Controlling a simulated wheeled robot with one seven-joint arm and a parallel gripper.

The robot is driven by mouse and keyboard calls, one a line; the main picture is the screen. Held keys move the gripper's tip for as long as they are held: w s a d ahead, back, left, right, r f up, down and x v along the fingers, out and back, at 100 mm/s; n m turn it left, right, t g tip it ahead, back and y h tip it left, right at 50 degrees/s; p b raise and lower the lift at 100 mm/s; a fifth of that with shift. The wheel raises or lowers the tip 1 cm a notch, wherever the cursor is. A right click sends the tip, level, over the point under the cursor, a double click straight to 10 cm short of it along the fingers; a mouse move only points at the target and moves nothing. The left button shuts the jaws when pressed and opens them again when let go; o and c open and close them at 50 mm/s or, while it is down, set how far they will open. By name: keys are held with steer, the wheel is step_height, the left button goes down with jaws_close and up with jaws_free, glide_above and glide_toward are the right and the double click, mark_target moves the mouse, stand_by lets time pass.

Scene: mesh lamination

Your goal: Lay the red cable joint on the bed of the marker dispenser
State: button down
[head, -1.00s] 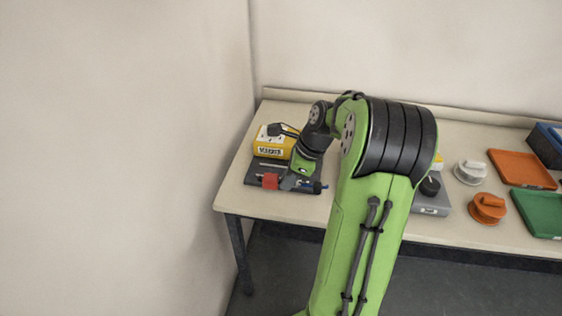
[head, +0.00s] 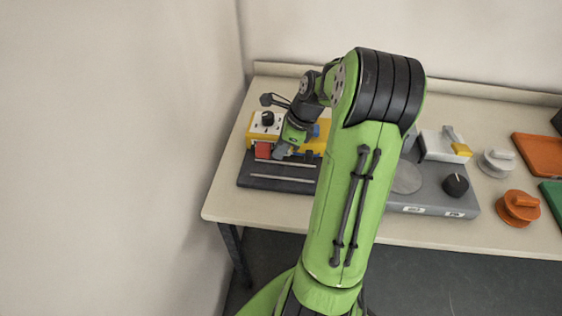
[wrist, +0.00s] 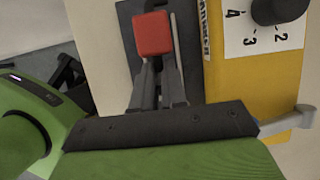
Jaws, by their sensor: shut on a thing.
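The red cable joint (head: 262,150) is a small red block at the tips of my gripper (head: 278,152), which is shut on it. In the wrist view the red block (wrist: 153,34) shows at the ends of the two narrow grey fingers (wrist: 158,85). The marker dispenser (head: 252,132) is yellow, with a white dial face and black knob; its dark bed (head: 275,185) lies in front, with thin metal rods along it. In the head view the joint overlaps the front of the yellow housing, behind the bed's bare front part. I cannot tell whether it touches anything.
A black-ended lever (head: 266,99) rises at the dispenser's back left. A grey machine (head: 425,190) with a black knob stands right of my arm. An orange handled part (head: 518,206), a white one (head: 496,162) and an orange tray (head: 541,152) lie further right.

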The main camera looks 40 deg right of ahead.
step_height(320, 180, down, 4)
steer(key=shift+r+b, duration=0.15)
steer(key=shift+b, duration=0.45)
steer(key=shift+f, duration=0.6)
steer(key=c, duration=1.2)
jaws_free()
steer(key=shift+o, duration=0.2)
steer(key=shift+r, duration=0.1)
